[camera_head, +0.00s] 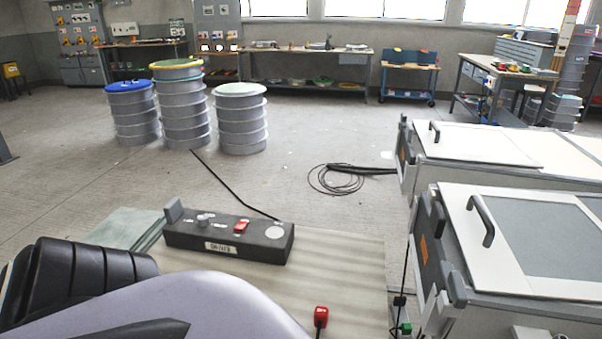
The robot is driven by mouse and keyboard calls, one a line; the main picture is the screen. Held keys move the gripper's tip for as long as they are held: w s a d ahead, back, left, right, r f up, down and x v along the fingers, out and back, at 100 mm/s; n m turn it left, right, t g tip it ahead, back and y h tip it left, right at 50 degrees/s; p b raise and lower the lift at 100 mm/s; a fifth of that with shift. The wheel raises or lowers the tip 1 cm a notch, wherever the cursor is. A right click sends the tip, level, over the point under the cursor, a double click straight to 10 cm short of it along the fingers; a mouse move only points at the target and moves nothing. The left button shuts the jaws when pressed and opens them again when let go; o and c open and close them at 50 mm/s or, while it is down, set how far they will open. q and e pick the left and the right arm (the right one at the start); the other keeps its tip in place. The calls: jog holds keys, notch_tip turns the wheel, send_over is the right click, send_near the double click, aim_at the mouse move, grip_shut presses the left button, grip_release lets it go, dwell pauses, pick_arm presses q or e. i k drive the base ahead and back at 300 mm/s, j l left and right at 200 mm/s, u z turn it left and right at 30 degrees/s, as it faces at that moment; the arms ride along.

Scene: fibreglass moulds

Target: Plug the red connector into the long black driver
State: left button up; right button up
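The long black driver (190,236) lies on a pale board in the lower middle of the head view. Its top carries a grey knob, a red switch and a round white disc, and its front has a white label. A dark cable runs from behind it toward the drums. The red connector (321,312) is at the bottom edge, to the right of and nearer than the driver, on a short black lead, and apart from the driver. My arm's pale link and black ribbed part cover the lower left. Neither gripper's fingers show.
The pale board (345,262) is clear between driver and red connector. A green connector (406,328) hangs beside the white mould cabinet (520,240) at the right. A coiled black cable (340,180) lies on the floor. Grey drums (182,112) stand behind at the left.

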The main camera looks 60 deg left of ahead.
aim_at(268, 241)
jog(key=u, duration=1.55)
